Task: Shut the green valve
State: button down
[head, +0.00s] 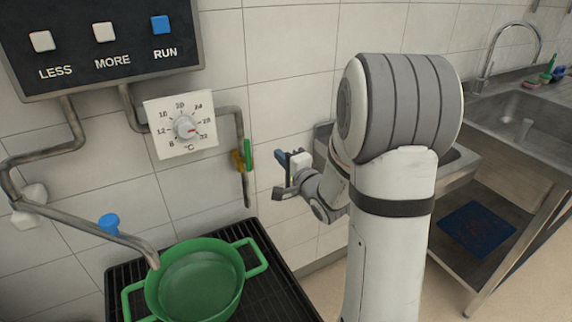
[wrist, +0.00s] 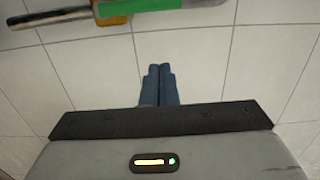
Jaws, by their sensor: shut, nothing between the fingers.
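The green valve (head: 247,154) is a short green lever on a yellowish body, fitted on a grey pipe against the tiled wall. In the head view the lever stands upright, in line with the pipe. In the wrist view the green lever (wrist: 160,4) and its pipe cross the top edge, partly cut off. My gripper (head: 281,158) is just right of the valve in the head view, apart from it. In the wrist view its blue fingers (wrist: 159,75) are together with nothing between them, and a gap of bare tile shows between them and the lever.
A dial (head: 185,127) and a dark button panel (head: 105,62) are on the wall at left. A blue-handled tap (head: 109,224) has its spout over a green pot (head: 200,243) on a black grate (head: 268,290). A steel sink (head: 520,110) stands at right.

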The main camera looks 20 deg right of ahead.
aim_at(247, 155)
jog(key=w+a, duration=0.4)
jog(key=a, duration=0.1)
jog(key=shift+a, duration=0.15)
jog(key=shift+a, duration=0.1)
dwell(0.3)
